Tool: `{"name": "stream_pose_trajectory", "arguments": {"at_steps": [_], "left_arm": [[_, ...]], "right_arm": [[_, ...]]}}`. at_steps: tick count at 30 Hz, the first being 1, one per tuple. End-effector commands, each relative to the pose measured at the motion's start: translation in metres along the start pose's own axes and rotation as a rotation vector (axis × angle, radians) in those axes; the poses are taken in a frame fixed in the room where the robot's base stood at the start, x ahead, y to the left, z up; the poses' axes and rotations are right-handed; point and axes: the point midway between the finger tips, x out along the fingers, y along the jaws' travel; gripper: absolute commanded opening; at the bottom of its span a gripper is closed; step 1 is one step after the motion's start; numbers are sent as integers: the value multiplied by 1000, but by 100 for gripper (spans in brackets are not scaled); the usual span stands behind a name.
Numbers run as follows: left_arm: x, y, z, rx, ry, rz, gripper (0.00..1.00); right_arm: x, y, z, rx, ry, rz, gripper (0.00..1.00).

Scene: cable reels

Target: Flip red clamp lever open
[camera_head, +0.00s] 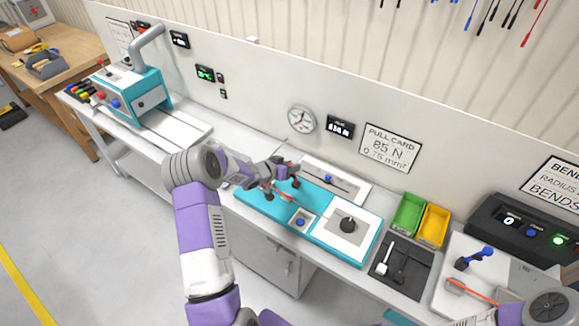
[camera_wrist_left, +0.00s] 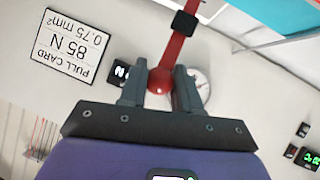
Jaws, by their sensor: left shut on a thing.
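The red clamp lever (camera_wrist_left: 176,48) shows in the left wrist view as a red bar with a black band and a round red knob at its end. My left gripper (camera_wrist_left: 160,90) is shut on the lever's knob end, with one finger on each side of it. In the head view my left gripper (camera_head: 284,171) is over the teal fixture (camera_head: 256,206) on the bench. Red parts show close to the fingers there, but the arm hides part of the lever, and its exact angle is hard to tell.
A black knob (camera_head: 347,225) stands on a white plate right of the gripper. Green (camera_head: 408,214) and yellow (camera_head: 433,226) bins are farther right. The wall with its gauge (camera_head: 301,119) and pull card (camera_head: 389,147) is close behind. A teal machine (camera_head: 135,92) stands at left.

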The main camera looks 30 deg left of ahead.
Motion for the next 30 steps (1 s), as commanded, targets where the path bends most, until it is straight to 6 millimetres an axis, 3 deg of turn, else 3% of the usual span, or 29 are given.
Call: {"name": "stream_pose_trajectory", "arguments": {"at_steps": [21, 22, 26, 30], "left_arm": [[1, 5, -2, -5, -1, 8, 0], [1, 5, -2, -5, -1, 8, 36], [1, 4, -1, -4, -2, 6, 54], [0, 3, 0, -3, -4, 4, 54]], "right_arm": [[-5, -2, 0, 0, 0, 0, 81], [-5, -2, 0, 0, 0, 0, 81], [-5, -2, 0, 0, 0, 0, 81], [-5, -2, 0, 0, 0, 0, 81]]}}
